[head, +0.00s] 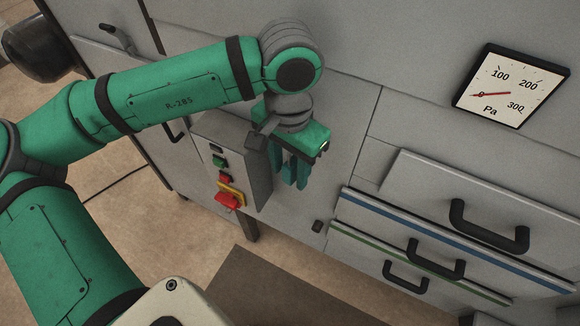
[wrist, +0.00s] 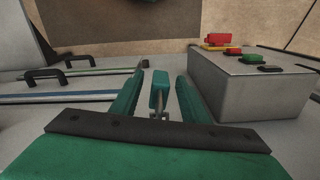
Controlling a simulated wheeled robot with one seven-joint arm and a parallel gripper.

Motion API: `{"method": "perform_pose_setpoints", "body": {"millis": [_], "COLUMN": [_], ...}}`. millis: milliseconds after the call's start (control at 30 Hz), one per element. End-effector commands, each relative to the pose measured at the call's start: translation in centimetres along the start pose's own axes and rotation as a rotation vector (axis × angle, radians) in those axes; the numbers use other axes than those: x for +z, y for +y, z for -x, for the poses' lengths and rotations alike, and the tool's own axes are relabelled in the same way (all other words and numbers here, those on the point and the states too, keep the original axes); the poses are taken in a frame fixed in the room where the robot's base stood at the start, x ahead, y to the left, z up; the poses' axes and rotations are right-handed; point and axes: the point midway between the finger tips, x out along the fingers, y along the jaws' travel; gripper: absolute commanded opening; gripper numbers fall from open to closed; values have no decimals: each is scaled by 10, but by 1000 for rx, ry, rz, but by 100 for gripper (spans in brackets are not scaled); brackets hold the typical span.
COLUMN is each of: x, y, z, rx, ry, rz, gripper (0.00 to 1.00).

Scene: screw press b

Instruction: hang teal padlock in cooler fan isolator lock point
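The teal padlock (wrist: 159,88) is between the two fingers of my gripper (wrist: 157,95) in the wrist view, with a gap on each side. Its metal shackle (wrist: 158,114) points toward the palm; what bears it cannot be told. In the head view, my gripper (head: 291,172) points down in front of the grey cabinet, and the padlock shows dimly between its fingers. My gripper is open. The isolator switch, a red handle (head: 227,201) on a yellow plate (head: 233,190), is on the grey control box left of my gripper. Its lock point is too small to make out.
The grey control box (head: 258,170) stands out close beside my gripper, with green and red buttons above the switch. Drawers with black handles (head: 487,228) are at the right, below a Pa gauge (head: 511,85). A dark mat (head: 270,290) lies on the floor.

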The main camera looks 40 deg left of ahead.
Motion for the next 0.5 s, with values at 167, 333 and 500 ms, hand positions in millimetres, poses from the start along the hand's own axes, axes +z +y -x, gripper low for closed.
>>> {"method": "perform_pose_setpoints", "body": {"millis": [167,333,500], "x": [0,0,-1], "y": [0,0,0], "z": [0,7,34], "rx": [0,-2,-1], "ry": [0,0,1], "rz": [0,0,1], "gripper": [41,41,41]}}
